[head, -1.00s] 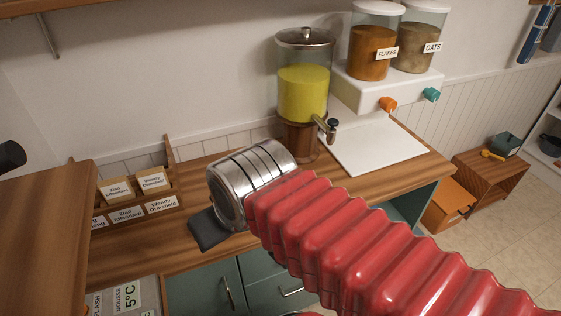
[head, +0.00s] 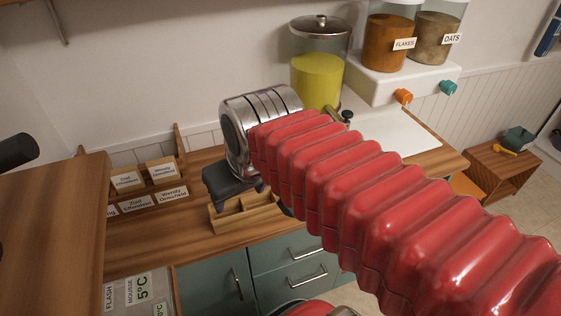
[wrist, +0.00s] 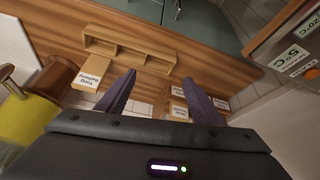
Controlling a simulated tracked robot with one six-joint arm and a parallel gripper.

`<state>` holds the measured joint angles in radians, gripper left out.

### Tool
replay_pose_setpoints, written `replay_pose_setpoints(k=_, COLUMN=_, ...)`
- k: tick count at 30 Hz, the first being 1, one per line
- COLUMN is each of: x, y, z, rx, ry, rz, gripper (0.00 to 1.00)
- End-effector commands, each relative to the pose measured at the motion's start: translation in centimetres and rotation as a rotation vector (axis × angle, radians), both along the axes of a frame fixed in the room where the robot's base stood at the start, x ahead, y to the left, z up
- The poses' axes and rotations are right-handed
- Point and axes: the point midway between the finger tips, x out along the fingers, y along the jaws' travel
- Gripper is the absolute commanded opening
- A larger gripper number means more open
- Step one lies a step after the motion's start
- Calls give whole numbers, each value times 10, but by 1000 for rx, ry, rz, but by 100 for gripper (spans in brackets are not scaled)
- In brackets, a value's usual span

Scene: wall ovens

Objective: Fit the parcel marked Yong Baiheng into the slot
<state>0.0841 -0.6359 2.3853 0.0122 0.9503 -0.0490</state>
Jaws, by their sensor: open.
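A light wooden parcel (wrist: 91,83) with a white label stands at one end of a small wooden tray (wrist: 128,50) in the wrist view. Its upside-down label seems to read Yong Baiheng. The head view also shows the tray (head: 238,217) but not the parcel, which my arm seems to hide. My gripper (wrist: 158,76) is open and empty above the counter, with the parcel outside its left finger. The name rack (head: 168,193) at left holds two parcels, labelled Ziad Effendowi (head: 127,180) and Wendy Dronsfield (head: 162,171). Its leftmost slot is mostly hidden by a wooden cabinet.
A juice dispenser (head: 317,75) stands behind my wrist, with cereal jars (head: 390,40) on a white stand to its right. The wooden cabinet (head: 50,225) rises at the left. The counter between rack and tray is clear.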

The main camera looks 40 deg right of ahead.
Motion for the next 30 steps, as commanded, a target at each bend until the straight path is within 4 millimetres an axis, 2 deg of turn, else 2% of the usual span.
replay_pose_setpoints(k=1, x=9, y=-7, z=5, rx=-1, ry=16, rz=-14, gripper=64)
replay_pose_setpoints(k=8, x=47, y=-41, z=24, rx=-4, ry=87, rz=-63, gripper=80)
replay_pose_setpoints(k=19, x=105, y=-113, z=36, rx=12, ry=199, rz=-137, gripper=80)
replay_pose_setpoints(k=30, x=146, y=-194, z=27, rx=46, ry=298, rz=-200, gripper=80)
